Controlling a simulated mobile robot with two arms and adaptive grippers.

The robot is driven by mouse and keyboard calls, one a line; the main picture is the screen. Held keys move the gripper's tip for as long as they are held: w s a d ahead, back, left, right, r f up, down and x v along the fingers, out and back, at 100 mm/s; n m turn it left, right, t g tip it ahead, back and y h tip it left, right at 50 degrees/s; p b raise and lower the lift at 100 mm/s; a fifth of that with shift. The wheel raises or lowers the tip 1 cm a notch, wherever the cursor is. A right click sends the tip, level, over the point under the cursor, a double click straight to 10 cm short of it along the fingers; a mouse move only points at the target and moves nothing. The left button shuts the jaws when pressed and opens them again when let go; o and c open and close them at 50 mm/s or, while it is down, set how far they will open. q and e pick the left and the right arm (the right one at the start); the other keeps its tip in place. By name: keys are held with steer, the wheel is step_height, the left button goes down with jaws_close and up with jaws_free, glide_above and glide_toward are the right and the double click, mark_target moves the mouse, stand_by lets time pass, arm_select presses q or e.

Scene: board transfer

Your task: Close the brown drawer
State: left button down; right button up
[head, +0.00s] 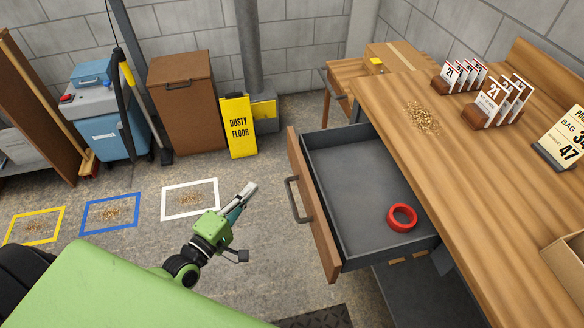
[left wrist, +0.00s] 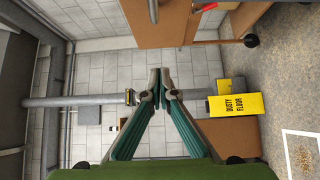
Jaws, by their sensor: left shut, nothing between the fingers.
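The brown drawer (head: 314,205) stands pulled out from the wooden workbench in the head view, with its brown front and dark handle (head: 297,198) facing left. A red ring (head: 402,217) lies inside on the drawer's grey floor. My left gripper (head: 250,189) is left of the drawer front, apart from the handle, and points up and right in the picture. Its fingers are shut and empty; the left wrist view also shows the fingertips (left wrist: 161,72) together. The drawer does not show in the left wrist view. My right gripper is not in view.
The workbench (head: 440,150) carries a pile of shavings (head: 421,118), number cards (head: 503,98) and a sign (head: 565,137). A yellow floor sign (head: 238,127) and a brown bin (head: 182,102) stand at the back.

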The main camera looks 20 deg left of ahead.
arm_select(q)
glide_toward(292, 156)
steer(key=w+a, duration=0.3)
steer(key=w, duration=0.1)
steer(key=shift+w+d+f+p, duration=0.15)
steer(key=shift+w+d+p, duration=0.35)
steer(key=shift+d, duration=0.45)
steer(key=shift+w+d+f+p, duration=0.15)
steer(key=shift+w+d+p, duration=0.2)
steer(key=shift+w+d, duration=0.45)
steer(key=shift+s+d, duration=0.1)
steer(key=shift+s, duration=0.1)
steer(key=shift+d, duration=0.1)
